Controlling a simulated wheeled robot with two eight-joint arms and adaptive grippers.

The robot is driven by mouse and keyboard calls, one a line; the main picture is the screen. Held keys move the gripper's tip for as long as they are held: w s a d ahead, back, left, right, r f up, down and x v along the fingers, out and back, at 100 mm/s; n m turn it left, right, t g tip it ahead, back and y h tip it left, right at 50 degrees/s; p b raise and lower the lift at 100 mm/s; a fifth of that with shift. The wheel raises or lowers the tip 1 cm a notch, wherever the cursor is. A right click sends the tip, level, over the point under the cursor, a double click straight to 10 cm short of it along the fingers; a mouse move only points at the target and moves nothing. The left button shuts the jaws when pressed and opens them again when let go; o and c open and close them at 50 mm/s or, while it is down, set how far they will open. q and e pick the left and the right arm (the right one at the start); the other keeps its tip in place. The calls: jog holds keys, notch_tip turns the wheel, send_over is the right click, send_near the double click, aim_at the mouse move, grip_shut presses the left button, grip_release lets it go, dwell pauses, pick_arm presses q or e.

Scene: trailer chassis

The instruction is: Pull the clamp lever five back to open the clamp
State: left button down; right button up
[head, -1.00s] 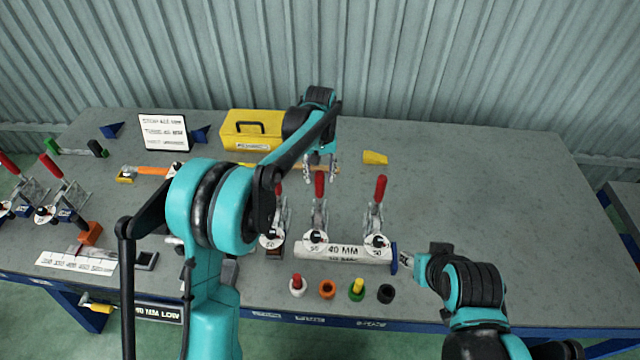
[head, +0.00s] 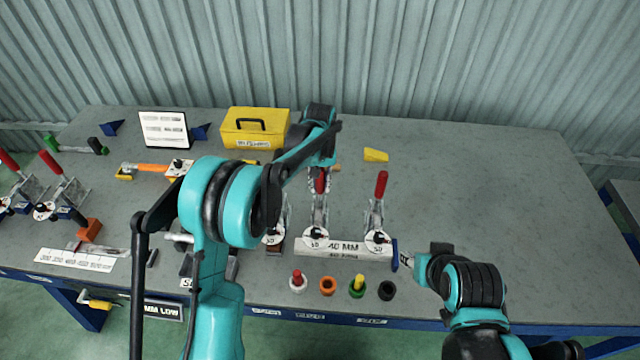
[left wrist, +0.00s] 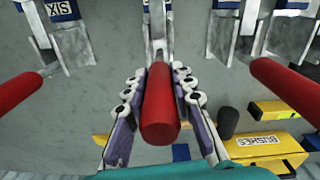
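The middle red clamp lever (head: 321,183), which I take as lever five, stands upright on its metal toggle clamp (head: 319,212). My left gripper (head: 322,170) is over its top in the head view. In the left wrist view the red handle (left wrist: 160,105) lies between the two fingers, with narrow gaps on both sides, so the gripper looks open around it. The clamp to its left in that view carries a label SIX (left wrist: 62,8). My right gripper (head: 408,259) is low by the blue end of the 40 MM tube; its fingers are too small to read.
The right neighbouring red lever (head: 381,185) stands upright; another (left wrist: 285,90) is on the other side in the wrist view. Several coloured bushes (head: 327,288) line the front. The table's right side is clear.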

pick_arm(q)
jog(key=shift+w+f+g+p, duration=0.2)
jog(key=shift+w+g+p, duration=0.25)
jog(key=shift+w+g, duration=0.6)
jog(key=shift+w+f+g+p, duration=0.15)
jog(key=shift+w+g+p, duration=0.3)
jog(key=shift+w+g, duration=0.6)
